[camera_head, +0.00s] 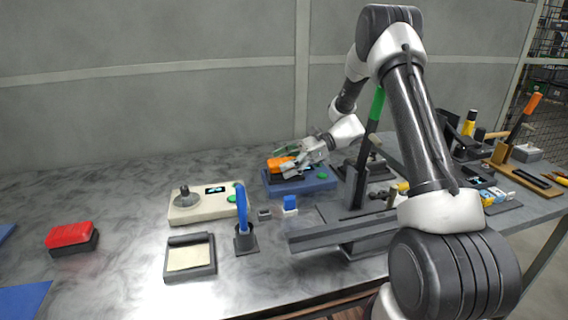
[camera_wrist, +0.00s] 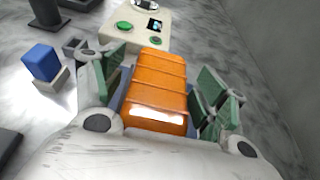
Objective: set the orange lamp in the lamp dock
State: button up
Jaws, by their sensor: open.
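The orange lamp (camera_head: 281,163) is at a blue base with a green button (camera_head: 325,183), which may be the lamp dock. In the wrist view the ribbed lamp (camera_wrist: 158,80) fills the middle, with slivers of blue beside it. My gripper (camera_head: 290,157) is at the lamp from above and behind. In the wrist view my gripper's green-padded fingers (camera_wrist: 160,92) are spread, one on each side of the lamp. Small gaps seem to show between pads and lamp. The lamp's underside is hidden, so I cannot tell whether it is fully seated.
A beige box with a display (camera_head: 212,203) stands left of the blue base. A blue-handled tool in a holder (camera_head: 242,220), a small blue block (camera_head: 290,203) and a shallow tray (camera_head: 190,258) are nearer. A red block (camera_head: 69,234) lies far left. Tools crowd the right.

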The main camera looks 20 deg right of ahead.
jog(key=shift+r, duration=0.2)
jog(key=v, duration=1.2)
